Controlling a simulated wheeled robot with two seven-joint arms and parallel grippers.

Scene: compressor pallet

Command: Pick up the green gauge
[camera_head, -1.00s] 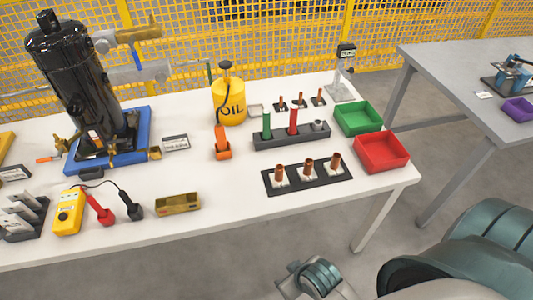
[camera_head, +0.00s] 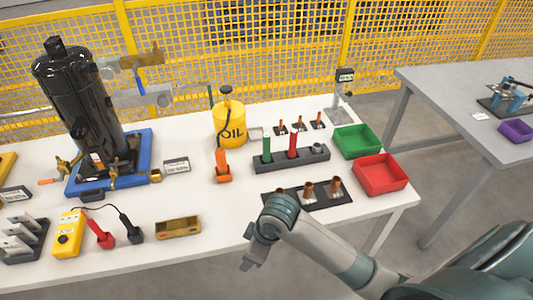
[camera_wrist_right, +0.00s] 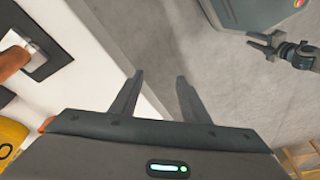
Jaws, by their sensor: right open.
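The green gauge (camera_head: 267,149) is a slim green cylinder standing upright in a long dark rack (camera_head: 290,163) on the table, left of a red one (camera_head: 293,146). My right gripper (camera_head: 250,262) is in front of the table's front edge, well apart from the gauge. In the right wrist view its two fingers (camera_wrist_right: 160,85) are spread with nothing between them; the gauge does not show there. A small dark forked end at the upper right of that view looks like my left gripper (camera_wrist_right: 265,42); whether its jaws are open is unclear.
A black tray (camera_head: 347,198) of copper fittings, partly covered by my right arm, lies in front of the rack. A green bin (camera_head: 357,141) and a red bin (camera_head: 381,174) stand right of it. An orange holder (camera_head: 222,174) and yellow oil can (camera_head: 229,124) stand left.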

